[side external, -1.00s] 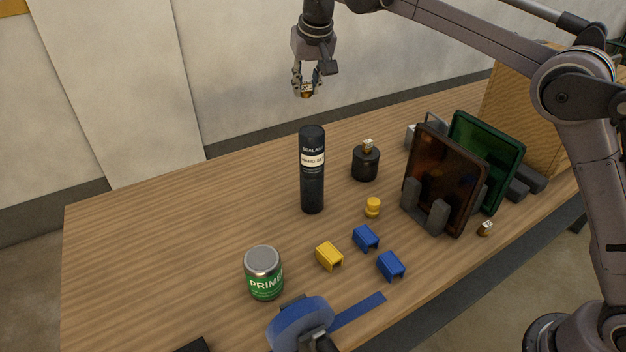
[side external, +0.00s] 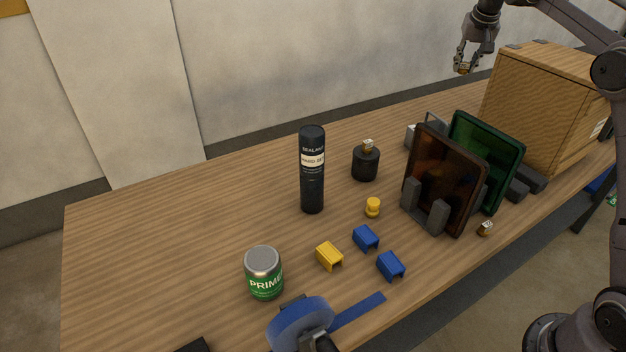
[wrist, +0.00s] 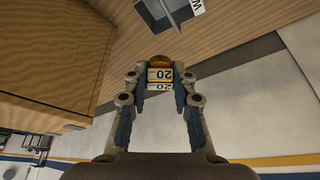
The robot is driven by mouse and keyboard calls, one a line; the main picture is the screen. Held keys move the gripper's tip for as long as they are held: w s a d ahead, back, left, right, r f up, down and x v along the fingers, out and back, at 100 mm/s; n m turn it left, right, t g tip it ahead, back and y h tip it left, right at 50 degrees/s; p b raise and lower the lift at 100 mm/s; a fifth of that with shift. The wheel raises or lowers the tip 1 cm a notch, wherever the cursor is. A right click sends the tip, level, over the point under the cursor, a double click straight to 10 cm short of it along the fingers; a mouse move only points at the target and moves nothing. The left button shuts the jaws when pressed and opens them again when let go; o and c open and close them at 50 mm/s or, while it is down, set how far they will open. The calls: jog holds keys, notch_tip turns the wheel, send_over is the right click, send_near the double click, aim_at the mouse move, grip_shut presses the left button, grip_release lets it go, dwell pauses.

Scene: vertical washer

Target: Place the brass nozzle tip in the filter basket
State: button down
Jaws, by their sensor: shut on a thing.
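My gripper (side external: 465,68) is at the upper right of the side view, raised above the back edge of the table, left of the wooden crate. It is shut on a small brass nozzle tip (wrist: 160,63) with a white band reading "20", seen between the fingers in the wrist view. A grey open-topped container (wrist: 172,12) with a white label is at the top of the wrist view, apart from the gripper. It may be the filter basket; in the side view a grey piece (side external: 411,137) shows partly hidden behind the amber panel.
The wooden crate (side external: 545,105) stands near the gripper. Amber (side external: 440,180) and green (side external: 497,160) panels stand upright in racks. A similar tip (side external: 367,145) sits on a black holder (side external: 365,165), another (side external: 485,228) lies at the front edge. A tall black sealant tube (side external: 312,170) stands mid-table.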

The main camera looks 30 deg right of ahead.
jog(key=s+d+m, duration=0.1)
jog(key=s+d, duration=0.4)
jog(key=d, duration=0.2)
send_over(438, 118)
notch_tip(438, 118, down, 12)
jog(key=shift+r, duration=0.1)
jog(key=shift+f, duration=2.1)
jog(key=shift+f, duration=0.15)
jog(key=c, duration=1.1)
grip_release()
